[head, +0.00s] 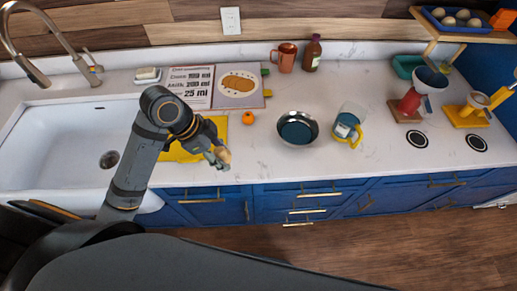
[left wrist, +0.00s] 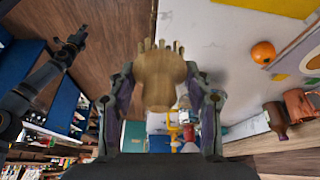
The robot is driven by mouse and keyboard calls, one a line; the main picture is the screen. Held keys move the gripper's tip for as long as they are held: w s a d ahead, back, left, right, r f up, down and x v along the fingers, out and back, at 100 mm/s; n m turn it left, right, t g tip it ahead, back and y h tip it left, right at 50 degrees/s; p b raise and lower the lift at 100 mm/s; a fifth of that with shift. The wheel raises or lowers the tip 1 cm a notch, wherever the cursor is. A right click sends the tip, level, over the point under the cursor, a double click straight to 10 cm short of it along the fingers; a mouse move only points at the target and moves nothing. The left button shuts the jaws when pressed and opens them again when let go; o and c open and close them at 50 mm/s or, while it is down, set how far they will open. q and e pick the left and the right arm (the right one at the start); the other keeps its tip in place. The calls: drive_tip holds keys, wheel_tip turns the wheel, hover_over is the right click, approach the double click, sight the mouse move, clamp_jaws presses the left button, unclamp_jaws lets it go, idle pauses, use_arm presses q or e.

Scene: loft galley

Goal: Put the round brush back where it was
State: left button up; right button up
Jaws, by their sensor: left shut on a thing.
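My left gripper (head: 219,160) is shut on the round brush (head: 225,155), just in front of the yellow mat near the counter's front edge. In the left wrist view the brush (left wrist: 160,80) has a rounded wooden body between the two fingers (left wrist: 160,100), with stubby bristle tufts at its far end. The brush is clear of the counter in that view. A dark arm, which looks like my right one, shows at the left of the left wrist view; its gripper (left wrist: 76,42) is too small to read.
A yellow mat (head: 208,150) lies behind my left gripper, with an orange (head: 248,118) beside it. The sink (head: 60,145) is at the left.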

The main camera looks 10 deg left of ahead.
use_arm(q)
drive_tip(key=shift+w+a+f, duration=0.2)
drive_tip(key=shift+w+a, duration=0.05)
drive_tip(key=shift+w, duration=0.45)
drive_tip(key=w+d+f+p, duration=0.2)
drive_tip(key=w+d+f, duration=0.1)
drive_tip(key=w, duration=0.4)
drive_tip(key=p, duration=0.2)
hover_over(251, 147)
drive_tip(key=s+a, duration=0.1)
drive_tip(key=a, duration=0.1)
drive_tip(key=f, duration=0.5)
drive_tip(key=shift+d+f, duration=0.2)
drive_tip(key=shift+f, duration=0.15)
drive_tip(key=shift+d+f, duration=0.1)
drive_tip(key=shift+f, duration=0.1)
drive_tip(key=f, duration=0.1)
drive_tip(key=f+p, duration=0.1)
drive_tip(key=f, duration=0.1)
drive_tip(key=shift+w+d+p, duration=0.1)
drive_tip(key=shift+w+p, duration=0.1)
drive_tip(key=shift+p, duration=0.1)
drive_tip(key=shift+f, duration=0.25)
use_arm(e)
drive_tip(key=r, duration=0.5)
drive_tip(key=shift+s+a+r, duration=0.2)
drive_tip(key=shift+s+a, duration=0.05)
drive_tip(key=shift+a, duration=0.15)
use_arm(q)
drive_tip(key=shift+f, duration=0.1)
